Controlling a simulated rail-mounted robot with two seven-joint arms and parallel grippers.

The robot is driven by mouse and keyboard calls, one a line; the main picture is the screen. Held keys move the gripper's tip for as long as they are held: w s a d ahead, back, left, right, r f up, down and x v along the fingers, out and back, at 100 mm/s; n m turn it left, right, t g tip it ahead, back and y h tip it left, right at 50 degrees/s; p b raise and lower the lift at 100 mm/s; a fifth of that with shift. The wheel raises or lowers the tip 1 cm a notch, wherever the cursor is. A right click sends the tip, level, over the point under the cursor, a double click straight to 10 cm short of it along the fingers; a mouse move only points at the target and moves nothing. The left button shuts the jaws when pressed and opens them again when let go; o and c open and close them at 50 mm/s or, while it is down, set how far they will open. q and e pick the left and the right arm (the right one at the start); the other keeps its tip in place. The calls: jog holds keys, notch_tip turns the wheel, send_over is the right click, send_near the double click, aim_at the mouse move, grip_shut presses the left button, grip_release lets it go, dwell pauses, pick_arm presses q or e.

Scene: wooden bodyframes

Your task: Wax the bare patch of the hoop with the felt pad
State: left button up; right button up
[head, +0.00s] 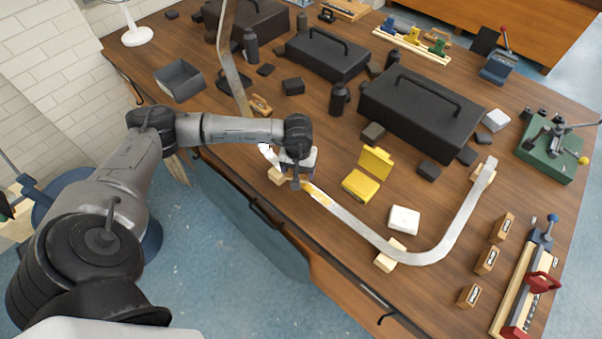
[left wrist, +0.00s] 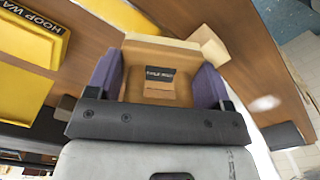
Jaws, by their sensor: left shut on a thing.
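The hoop (head: 355,228) is a pale bent band lying along the front of the bench on small wooden blocks. A yellowish-tan patch (head: 320,196) shows on it just right of my left gripper (head: 297,178). In the left wrist view, my left gripper (left wrist: 160,82) is shut on a wood-backed pad (left wrist: 180,95) with a dark label too small to read. A cream strip shows at the pad's far edge. The gripper is over the hoop; whether the pad touches it is hidden. An open yellow wax tin (head: 360,186) stands behind the hoop; its lettering shows in the left wrist view (left wrist: 35,35). My right gripper is out of view.
A white block (head: 404,220) lies inside the hoop's bend. Black toolboxes (head: 420,110) and dark bottles (head: 339,99) stand behind. Small labelled wooden blocks (head: 487,260) and a red-handled fixture (head: 528,290) are at right. The bench's front edge is close below the hoop.

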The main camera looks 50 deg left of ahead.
pick_arm(q)
jog(key=shift+r+p, duration=1.25)
jog(key=shift+r, duration=1.45)
